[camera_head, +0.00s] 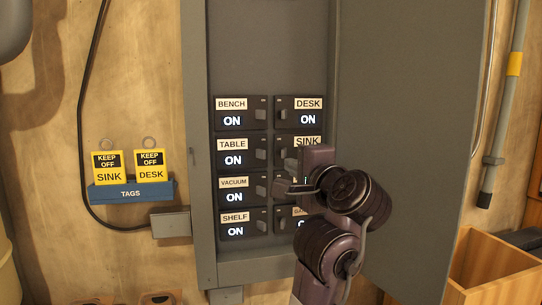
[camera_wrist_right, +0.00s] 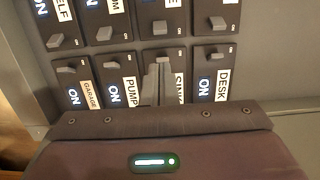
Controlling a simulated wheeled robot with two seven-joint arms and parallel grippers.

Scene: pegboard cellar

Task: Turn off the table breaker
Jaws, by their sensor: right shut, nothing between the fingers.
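The table breaker (camera_head: 233,160) is second from the top in the left column of the panel. Its display reads ON and its small grey lever (camera_head: 263,153) is at its right end. In the right wrist view, the table breaker's lever (camera_wrist_right: 160,27) shows near the top, its label cut off. My right gripper (camera_head: 283,187) is shut and empty, in front of the right column. In the wrist view its fingertips (camera_wrist_right: 160,75) are close by the sink and pump breakers; I cannot tell whether they touch. My left gripper is out of view.
The bench (camera_head: 232,119), vacuum (camera_head: 233,196), shelf (camera_head: 236,230) and desk (camera_head: 291,119) breakers also read ON. The open grey cabinet door (camera_head: 410,130) stands to the right. A blue tag holder (camera_head: 130,194) with yellow keep-off tags is left; a wooden crate (camera_head: 495,262) is lower right.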

